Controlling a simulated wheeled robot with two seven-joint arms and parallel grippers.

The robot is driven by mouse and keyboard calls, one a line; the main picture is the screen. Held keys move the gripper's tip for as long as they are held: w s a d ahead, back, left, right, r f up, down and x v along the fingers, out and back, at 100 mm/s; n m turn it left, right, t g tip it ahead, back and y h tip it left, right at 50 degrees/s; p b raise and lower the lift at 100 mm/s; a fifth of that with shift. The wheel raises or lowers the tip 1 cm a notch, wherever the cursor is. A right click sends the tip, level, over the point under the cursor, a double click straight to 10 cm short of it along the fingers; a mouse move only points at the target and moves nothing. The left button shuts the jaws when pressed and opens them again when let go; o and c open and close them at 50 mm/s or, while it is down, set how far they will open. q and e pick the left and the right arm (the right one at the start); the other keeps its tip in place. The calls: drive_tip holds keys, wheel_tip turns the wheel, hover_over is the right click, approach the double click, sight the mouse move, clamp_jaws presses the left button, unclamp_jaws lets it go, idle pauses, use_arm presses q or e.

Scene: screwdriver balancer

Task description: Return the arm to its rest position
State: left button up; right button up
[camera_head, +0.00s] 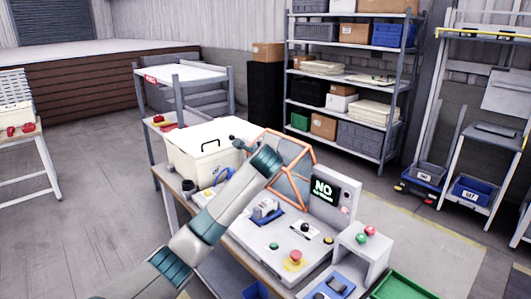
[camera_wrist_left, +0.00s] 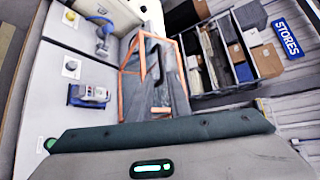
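My left arm (camera_head: 215,210) comes in from the lower left of the head view and reaches over the workbench. Its teal wrist end (camera_head: 265,163) is in front of the orange frame (camera_head: 300,160) and right of the white box (camera_head: 205,150). A small dark part (camera_head: 238,143) shows beyond the wrist; I cannot make out clear fingers or their opening. In the left wrist view, the orange frame (camera_wrist_left: 126,95) and a blue screwdriver-like tool (camera_wrist_left: 103,38) show past the teal and grey band. My right gripper is not in view.
The bench carries a blue-grey device (camera_head: 265,208), a red button (camera_head: 295,256) and an upright panel (camera_head: 335,192) reading NO. A green tray (camera_head: 400,288) is at the lower right. Shelves (camera_head: 350,80) stand behind. Open floor lies to the left.

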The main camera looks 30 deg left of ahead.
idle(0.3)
